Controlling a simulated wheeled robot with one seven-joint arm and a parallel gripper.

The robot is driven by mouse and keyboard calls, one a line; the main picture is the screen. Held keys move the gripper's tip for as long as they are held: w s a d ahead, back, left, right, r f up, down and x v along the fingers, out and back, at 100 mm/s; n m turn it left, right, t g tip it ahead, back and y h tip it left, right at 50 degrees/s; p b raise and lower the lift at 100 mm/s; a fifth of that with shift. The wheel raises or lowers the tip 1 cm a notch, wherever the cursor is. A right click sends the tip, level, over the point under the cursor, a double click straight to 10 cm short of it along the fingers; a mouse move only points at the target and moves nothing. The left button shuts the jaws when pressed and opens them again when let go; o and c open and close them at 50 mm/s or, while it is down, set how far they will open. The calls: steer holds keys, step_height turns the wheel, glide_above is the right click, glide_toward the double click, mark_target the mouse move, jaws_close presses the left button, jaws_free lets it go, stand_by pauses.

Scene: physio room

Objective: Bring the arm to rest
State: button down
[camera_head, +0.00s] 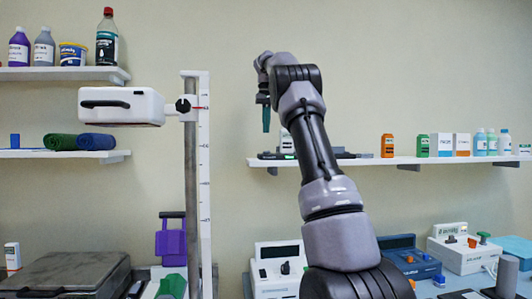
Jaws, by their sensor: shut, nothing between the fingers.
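My arm (318,150) rises from the lower right and bends over at the top, in front of the wall. My gripper (266,125) hangs at its far end, small in the view, with dark teal tips pointing down. The fingers are together with nothing held between them. The tips are above the left end of the right wall shelf (375,161); how far they are from it in depth I cannot tell. My arm hides part of that shelf and of the counter behind.
A white measuring head (121,106) on a scaled post (204,180) stands left of my arm. Left shelves (60,74) hold bottles, a tub and rolled towels (78,142). Boxed devices (276,270) stand on the counter below. The wall area between post and arm is clear.

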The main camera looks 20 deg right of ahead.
stand_by(0.4)
steer(key=s+a+t+y, duration=0.1)
steer(key=s+a, duration=0.4)
steer(key=s, duration=0.4)
steer(key=s+a+t, duration=0.1)
steer(key=s+a, duration=0.4)
steer(key=s, duration=0.3)
steer(key=s+a+f+t, duration=0.1)
steer(key=s+a+f, duration=0.1)
steer(key=s+f, duration=0.3)
steer(key=s+a+f+t+y, duration=0.1)
steer(key=s+a+f, duration=0.2)
steer(key=s+f, duration=0.3)
steer(key=s+a+f+m+t, duration=0.1)
steer(key=s+a+f, duration=0.2)
steer(key=s+f, duration=0.2)
steer(key=s, duration=0.3)
steer(key=shift+s+a+f, duration=0.2)
steer(key=shift+s, duration=0.15)
